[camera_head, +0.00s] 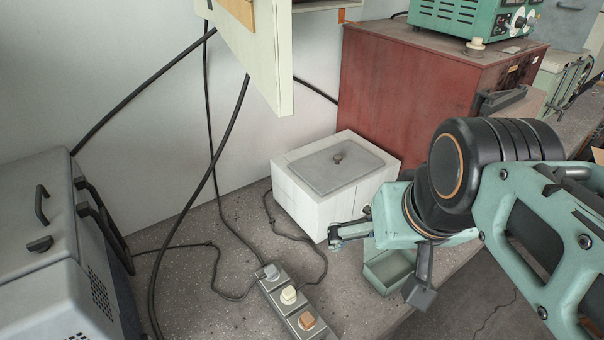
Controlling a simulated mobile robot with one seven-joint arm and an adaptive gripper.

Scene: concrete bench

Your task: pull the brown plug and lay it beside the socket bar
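The socket bar (279,303) lies on the bench at the bottom centre and runs off the lower edge of the view. The brown plug (306,320) sits in its nearest visible socket. A cream plug (289,295) and a grey plug (271,271) sit in the sockets behind it. My gripper (338,236) is above the bench, up and to the right of the bar, apart from all the plugs. It is small and seen from the side, so its finger opening is unclear. I see nothing held in it.
A white box with a grey lid (335,180) stands behind the bar. A small green open tray (390,270) is at the bench's front edge. Black cables (215,180) hang and lie left of the bar. A grey case (50,250) stands left. A red cabinet (405,95) is behind.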

